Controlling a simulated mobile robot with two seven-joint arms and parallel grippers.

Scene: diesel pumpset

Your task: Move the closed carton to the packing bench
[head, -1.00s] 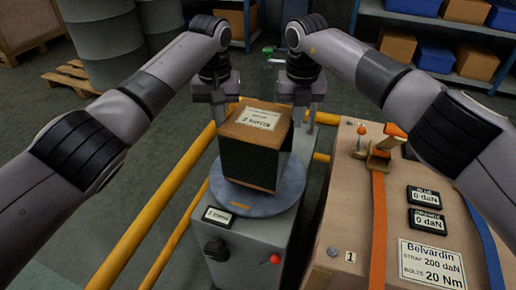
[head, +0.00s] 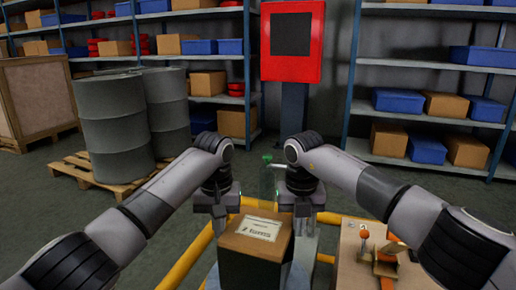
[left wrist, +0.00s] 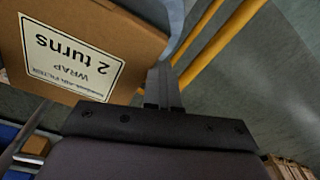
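The closed carton (head: 250,268), brown on top with a white label and dark on its front side, stands at bottom centre of the head view. Its lower part is cut off. My left gripper (head: 220,232) is at its left far side and my right gripper (head: 303,228) at its right far side. Both look shut, with narrow fingers pointing down. In the left wrist view the carton (left wrist: 125,25) is right beside my left fingers (left wrist: 165,85); I cannot tell whether they touch. I cannot make out a packing bench.
Yellow rails (head: 188,262) run beside the carton. Grey drums (head: 112,125) stand on a pallet at left. A red-framed panel (head: 292,42) and loaded shelves (head: 430,65) stand behind. Open floor shows at left.

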